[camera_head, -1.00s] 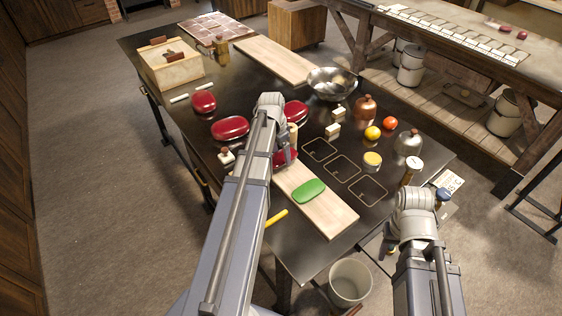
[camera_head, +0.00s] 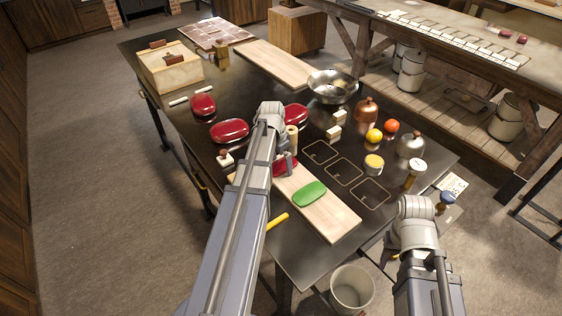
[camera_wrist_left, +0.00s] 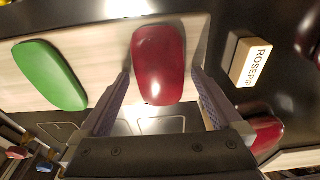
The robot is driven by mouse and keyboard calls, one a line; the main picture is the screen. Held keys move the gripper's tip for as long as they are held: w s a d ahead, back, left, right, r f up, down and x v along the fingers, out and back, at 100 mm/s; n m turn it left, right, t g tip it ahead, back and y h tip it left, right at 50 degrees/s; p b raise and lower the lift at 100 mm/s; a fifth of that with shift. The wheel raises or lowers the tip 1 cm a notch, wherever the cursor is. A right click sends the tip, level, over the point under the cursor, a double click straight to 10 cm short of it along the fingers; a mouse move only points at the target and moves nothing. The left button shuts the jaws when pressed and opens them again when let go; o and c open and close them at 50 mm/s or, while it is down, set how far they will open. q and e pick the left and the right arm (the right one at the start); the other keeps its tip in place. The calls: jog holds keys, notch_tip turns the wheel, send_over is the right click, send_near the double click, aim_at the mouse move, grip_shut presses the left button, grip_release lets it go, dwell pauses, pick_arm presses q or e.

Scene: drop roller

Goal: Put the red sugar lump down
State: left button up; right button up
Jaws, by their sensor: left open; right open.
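The red sugar lump (camera_head: 280,169) is at the far left end of the pale wooden board (camera_head: 335,222), partly hidden by my left arm. In the left wrist view the red lump (camera_wrist_left: 158,65) lies over the board between the two spread fingers of my left gripper (camera_wrist_left: 160,92), with gaps showing on both sides. My left gripper (camera_head: 286,166) is open around it in the head view. A green lump (camera_head: 309,194) lies on the same board and shows in the wrist view (camera_wrist_left: 48,75). My right gripper (camera_head: 394,256) is open, low beside the table's right edge, mostly hidden by its wrist.
Red rounded pieces (camera_head: 230,130) lie left of the arm. A lettered block (camera_wrist_left: 248,62) stands beside the board. Yellow (camera_head: 374,135) and orange balls (camera_head: 391,126), a metal bowl (camera_head: 333,86) and jars stand behind. The outlined squares (camera_head: 345,173) are bare.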

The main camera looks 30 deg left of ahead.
aim_at(278, 168)
pick_arm(q)
notch_tip(278, 168, up, 12)
jog(key=s+p, duration=0.1)
jog(key=p, duration=1.1)
jog(key=shift+s+a, duration=0.35)
jog(key=s+d, duration=0.5)
jog(key=d, duration=0.6)
jog(key=s+d+g+y, duration=0.1)
jog(key=s+d, duration=0.4)
jog(key=d, duration=0.5)
jog(key=s+d+y, duration=0.1)
jog(key=s+d, duration=0.4)
jog(key=d, duration=0.6)
jog(key=shift+s+d+n+g, duration=0.2)
jog(key=shift+d+n+g, duration=0.1)
jog(key=shift+n+g, duration=0.1)
